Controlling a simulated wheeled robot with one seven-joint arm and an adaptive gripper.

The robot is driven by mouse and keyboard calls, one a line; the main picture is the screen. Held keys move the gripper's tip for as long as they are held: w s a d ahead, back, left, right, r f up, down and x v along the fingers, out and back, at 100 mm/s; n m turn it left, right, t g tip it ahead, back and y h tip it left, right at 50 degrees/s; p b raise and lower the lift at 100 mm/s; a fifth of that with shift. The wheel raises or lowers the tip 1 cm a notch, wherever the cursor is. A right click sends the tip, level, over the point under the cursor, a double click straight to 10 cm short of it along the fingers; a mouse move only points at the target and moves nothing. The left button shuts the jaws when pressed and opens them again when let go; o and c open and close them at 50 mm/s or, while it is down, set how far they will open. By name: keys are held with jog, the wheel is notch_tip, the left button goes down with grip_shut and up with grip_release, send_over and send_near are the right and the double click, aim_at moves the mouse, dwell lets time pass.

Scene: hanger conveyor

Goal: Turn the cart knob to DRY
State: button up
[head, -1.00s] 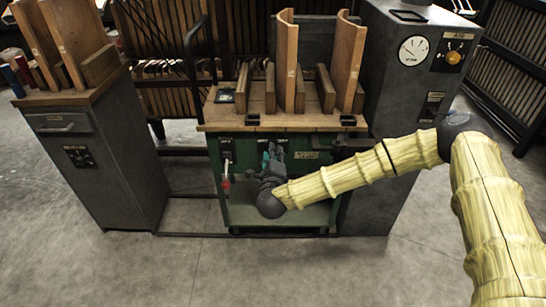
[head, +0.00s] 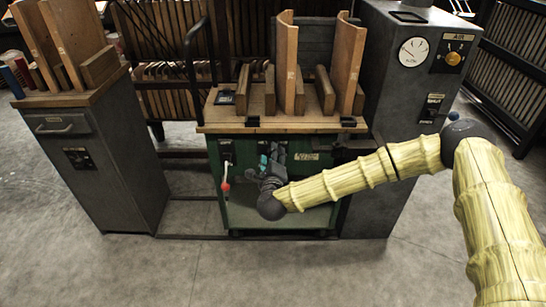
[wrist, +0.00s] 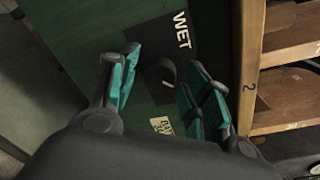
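The green cart (head: 232,212) stands in the middle of the head view, its front panel facing me. In the wrist view its dark knob (wrist: 166,74) sits on a black plate with a white WET label (wrist: 181,31). I see no DRY label in the wrist view. My gripper (wrist: 160,68) is open, with teal-padded fingers on either side of the knob; I cannot tell whether they touch it. In the head view my gripper (head: 273,160) is at the cart's front, below the wooden top, and hides the knob.
A red-tipped lever (head: 225,186) hangs left of my gripper. A small pale label (wrist: 162,126) is on the green panel. A grey cabinet (head: 125,170) stands left, and a grey machine with a gauge (head: 413,52) right. The floor in front is clear.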

jog(key=shift+s, duration=0.1)
jog(key=s, duration=1.1)
jog(key=shift+s+r, duration=0.4)
